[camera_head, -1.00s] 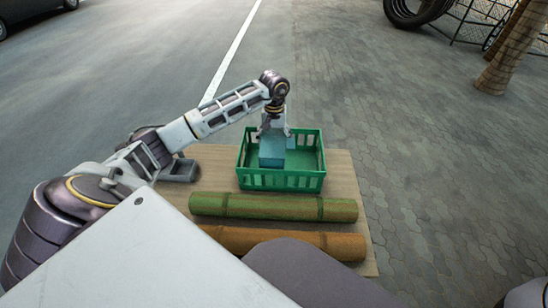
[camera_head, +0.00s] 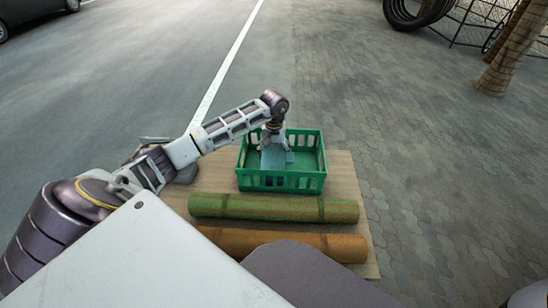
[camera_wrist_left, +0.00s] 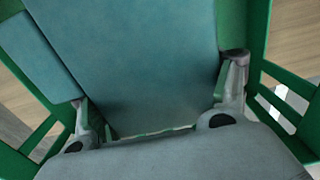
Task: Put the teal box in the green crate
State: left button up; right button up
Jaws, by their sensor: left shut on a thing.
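The green crate (camera_head: 283,181) stands on the wooden board in the head view. My left gripper (camera_head: 275,150) reaches down into the left part of the crate. It is shut on the teal box (camera_head: 287,157), which is now low inside the crate walls and partly hidden by the gripper. In the left wrist view the teal box (camera_wrist_left: 130,60) lies between the two fingers of my left gripper (camera_wrist_left: 160,105), with green crate walls (camera_wrist_left: 258,40) on both sides. I cannot tell if the box touches the crate floor. My right gripper is not in view.
A green bamboo pole (camera_head: 270,208) and a brown pole (camera_head: 290,243) lie on the board (camera_head: 345,180) in front of the crate. Paving lies free to the right. A tree trunk (camera_head: 510,65) and tyres (camera_head: 415,12) are far off at the back right.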

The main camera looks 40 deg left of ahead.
pick_arm(q)
jog(key=shift+f, duration=1)
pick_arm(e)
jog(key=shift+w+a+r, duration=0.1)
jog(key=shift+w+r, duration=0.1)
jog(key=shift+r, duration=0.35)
pick_arm(q)
jog(key=shift+f, duration=0.15)
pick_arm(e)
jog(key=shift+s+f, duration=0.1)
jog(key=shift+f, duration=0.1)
pick_arm(q)
jog(key=o, duration=1.8)
jog(key=shift+o, duration=1.4)
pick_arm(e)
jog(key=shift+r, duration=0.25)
pick_arm(q)
jog(key=shift+r, duration=0.2)
